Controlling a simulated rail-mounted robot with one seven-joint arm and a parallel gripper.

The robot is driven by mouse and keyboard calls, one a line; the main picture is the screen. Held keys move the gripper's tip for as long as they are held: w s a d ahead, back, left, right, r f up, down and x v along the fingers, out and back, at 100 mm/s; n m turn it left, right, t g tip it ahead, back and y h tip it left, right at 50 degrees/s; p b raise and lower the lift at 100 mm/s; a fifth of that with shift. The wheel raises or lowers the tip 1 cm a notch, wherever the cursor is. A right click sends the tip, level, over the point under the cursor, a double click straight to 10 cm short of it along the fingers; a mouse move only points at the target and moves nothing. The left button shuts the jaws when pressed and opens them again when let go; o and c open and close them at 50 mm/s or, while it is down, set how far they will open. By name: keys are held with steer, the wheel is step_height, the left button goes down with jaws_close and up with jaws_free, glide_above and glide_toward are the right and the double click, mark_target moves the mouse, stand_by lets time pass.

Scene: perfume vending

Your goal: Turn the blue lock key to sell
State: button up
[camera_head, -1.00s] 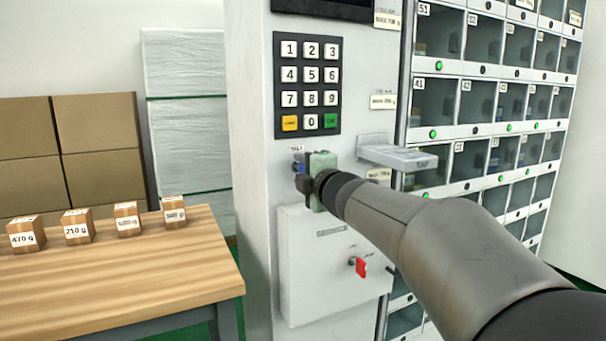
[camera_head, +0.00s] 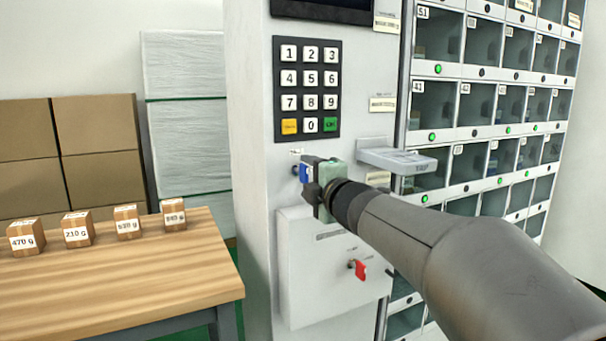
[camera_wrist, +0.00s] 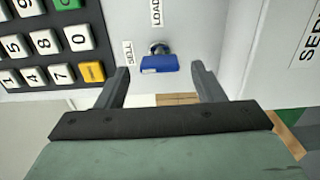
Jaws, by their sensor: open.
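The blue lock key (camera_head: 305,173) sits in its lock on the white machine panel, just below the keypad. In the wrist view the blue key (camera_wrist: 159,64) lies crosswise in the picture. A SELL label (camera_wrist: 128,53) is to its left and a LOAD label (camera_wrist: 156,12) is above it. My gripper (camera_head: 312,187) is in front of the key, partly hiding it in the head view. In the wrist view my gripper (camera_wrist: 160,72) is open, with one finger on each side of the key and a visible gap to both. It holds nothing.
The keypad (camera_head: 308,88) is above the key. A small tray shelf (camera_head: 396,160) sticks out to the right. A red key (camera_head: 357,269) sits on the lower box (camera_head: 315,285). A wooden table (camera_head: 120,262) with several small boxes stands at the left.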

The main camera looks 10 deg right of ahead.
steer(key=v, duration=0.4)
steer(key=shift+r+p, duration=0.1)
steer(key=shift+p, duration=0.35)
